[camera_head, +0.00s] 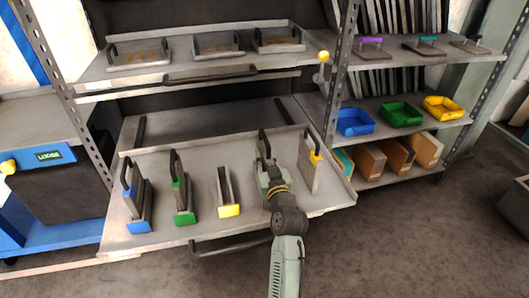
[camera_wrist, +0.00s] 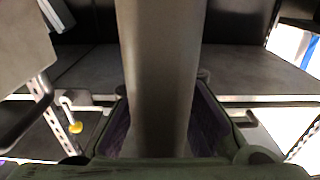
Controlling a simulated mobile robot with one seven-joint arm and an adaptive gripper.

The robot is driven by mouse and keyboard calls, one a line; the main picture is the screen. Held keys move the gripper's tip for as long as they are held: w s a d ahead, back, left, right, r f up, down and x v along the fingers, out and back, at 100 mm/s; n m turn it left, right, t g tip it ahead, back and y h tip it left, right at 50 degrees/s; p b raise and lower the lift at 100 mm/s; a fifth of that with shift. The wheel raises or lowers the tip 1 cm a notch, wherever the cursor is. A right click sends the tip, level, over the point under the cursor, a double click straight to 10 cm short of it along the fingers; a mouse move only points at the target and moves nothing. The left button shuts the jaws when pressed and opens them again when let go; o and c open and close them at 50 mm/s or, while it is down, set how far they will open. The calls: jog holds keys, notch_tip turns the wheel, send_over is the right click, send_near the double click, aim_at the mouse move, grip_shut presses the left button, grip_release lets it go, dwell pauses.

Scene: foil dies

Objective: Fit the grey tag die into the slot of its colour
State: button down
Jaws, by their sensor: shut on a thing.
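My gripper (camera_head: 267,172) is over the right half of the pulled-out tray (camera_head: 150,233) in the head view. It is shut on an upright die, whose dark handle (camera_head: 263,138) shows just behind it. In the wrist view this die (camera_wrist: 160,70) is a plain grey plate between the two fingers. Its tag colour is hidden. A slot with a yellow front (camera_head: 229,210) stands empty to the left of my gripper. No grey slot can be made out; my arm covers the tray below the gripper. Whether the held die touches the tray cannot be told.
A blue-tag die (camera_head: 136,200) and a green-tag die (camera_head: 180,195) stand in their coloured slots at left. A yellow-tag die (camera_head: 310,165) stands close to my gripper's right. An upper shelf (camera_head: 90,77) overhangs the tray's back. A post (camera_head: 333,95) rises at the right.

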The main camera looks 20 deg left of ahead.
jog(key=shift+f, duration=0.95)
jog(key=shift+f, duration=0.15)
jog(key=c, duration=2)
grip_release()
jog(key=shift+f, duration=0.25)
jog(key=o, duration=0.5)
jog(key=shift+c, duration=0.2)
jog(key=shift+r, duration=0.15)
